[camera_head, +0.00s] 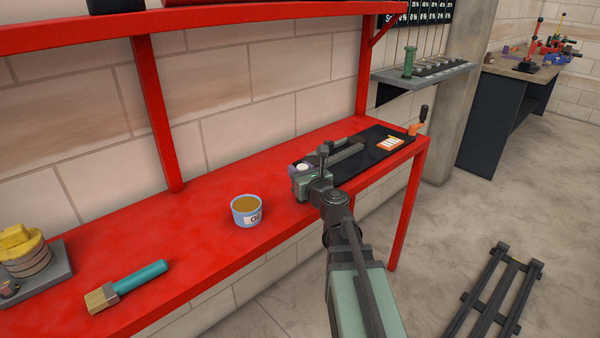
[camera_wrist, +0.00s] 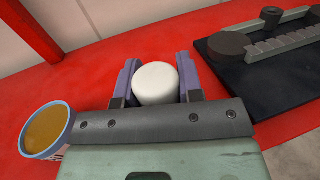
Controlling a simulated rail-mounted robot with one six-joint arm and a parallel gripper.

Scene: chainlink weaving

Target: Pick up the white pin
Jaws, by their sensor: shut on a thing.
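The white pin (camera_wrist: 156,83) shows as a rounded white top between the two fingers of my gripper (camera_wrist: 158,82) in the wrist view. My gripper is shut on it, with a finger against each side. In the head view the white pin (camera_head: 302,167) is a small pale shape at the end of my gripper (camera_head: 300,168), over the red bench by the left end of the black mat. Its lower part is hidden by my gripper.
An oil tin (camera_head: 247,211) stands on the red bench (camera_head: 200,235) left of my gripper. The black mat (camera_head: 375,160) carries a grey fixture and an orange-and-white piece (camera_head: 390,143). A brush (camera_head: 125,287) lies at left. Bare bench lies between tin and brush.

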